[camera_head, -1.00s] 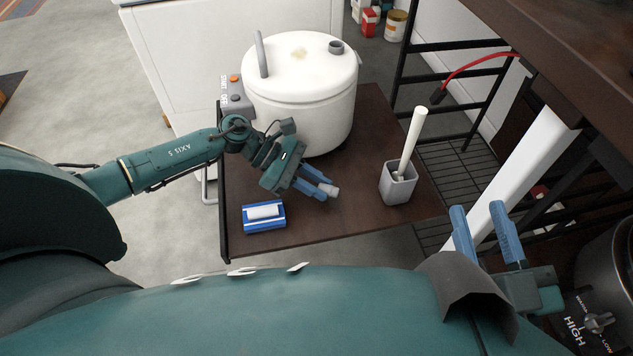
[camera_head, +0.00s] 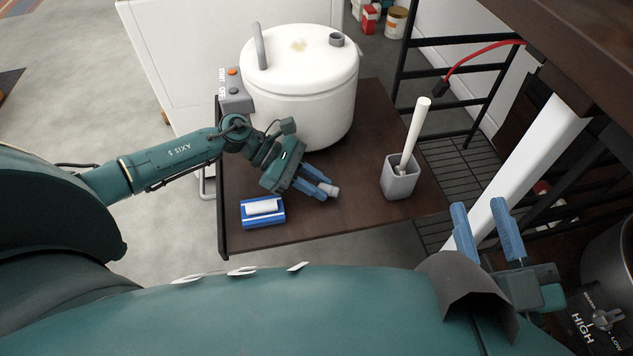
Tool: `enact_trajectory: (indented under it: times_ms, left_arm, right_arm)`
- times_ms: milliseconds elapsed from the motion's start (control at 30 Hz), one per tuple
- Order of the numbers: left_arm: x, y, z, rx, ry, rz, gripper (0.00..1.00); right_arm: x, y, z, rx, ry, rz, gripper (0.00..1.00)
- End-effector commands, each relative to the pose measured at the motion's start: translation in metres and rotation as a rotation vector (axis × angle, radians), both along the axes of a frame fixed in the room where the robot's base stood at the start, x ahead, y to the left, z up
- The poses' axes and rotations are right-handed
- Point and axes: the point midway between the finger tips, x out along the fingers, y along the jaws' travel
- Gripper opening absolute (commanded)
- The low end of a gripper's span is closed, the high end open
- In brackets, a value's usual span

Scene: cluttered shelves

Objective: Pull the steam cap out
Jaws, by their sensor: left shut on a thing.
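A white cooker (camera_head: 300,95) with a domed lid stands at the back of the brown table. Its lid has an upright grey handle (camera_head: 260,47) and a grey round port (camera_head: 337,40) at the right with a dark opening. My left gripper (camera_head: 326,188) is in front of the cooker, low over the table, with its blue fingers shut on a small pale cap (camera_head: 331,191). The cap is apart from the cooker, and the fingers partly hide it. My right gripper (camera_head: 487,233) is at the lower right, its blue fingers apart and empty.
A grey cup (camera_head: 399,180) with a white-handled tool (camera_head: 417,135) stands right of my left gripper. A blue holder with a white block (camera_head: 262,210) lies at the table's front left. The brown table (camera_head: 340,222) is bare between them.

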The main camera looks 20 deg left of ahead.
Motion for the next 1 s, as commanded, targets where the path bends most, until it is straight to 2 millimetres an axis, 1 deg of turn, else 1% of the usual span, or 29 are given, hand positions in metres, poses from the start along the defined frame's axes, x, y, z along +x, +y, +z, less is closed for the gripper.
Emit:
enact_trajectory:
  times_ms: [33, 100, 367, 400, 700, 933, 1000]
  left_arm:
    - [-0.0001, 0.0001, -0.0033, 0.0, 0.0, 0.0, 0.0]
    - [0.0, 0.0001, -0.0046, 0.0, 0.0, 0.0, 0.0]
    - [-0.0001, 0.0001, -0.0044, 0.0, 0.0, 0.0, 0.0]
    - [-0.0001, 0.0001, -0.0044, 0.0, 0.0, 0.0, 0.21]
    - [0.0, 0.0001, -0.0047, 0.0, 0.0, 0.0, 0.46]
    - [-0.0001, 0.0001, -0.0049, 0.0, 0.0, 0.0, 0.46]
    - [-0.0001, 0.0002, -0.005, 0.0, 0.0, 0.0, 0.46]
  right_arm:
    - [-0.0004, 0.0005, -0.0053, 0.0, 0.007, 0.001, 0.36]
    - [-0.0003, 0.0005, -0.0068, -0.001, 0.008, 0.001, 0.36]
    - [-0.0004, 0.0006, -0.0075, 0.0, 0.009, 0.001, 0.36]
    - [-0.0004, 0.0007, -0.0077, -0.001, 0.01, 0.001, 0.36]
    - [-0.0005, 0.0009, -0.0086, -0.001, 0.011, 0.002, 0.36]
    - [-0.0004, 0.001, -0.0089, -0.001, 0.011, 0.002, 0.36]
    - [0.0004, 0.0009, -0.0062, -0.002, 0.0, 0.003, 0.36]
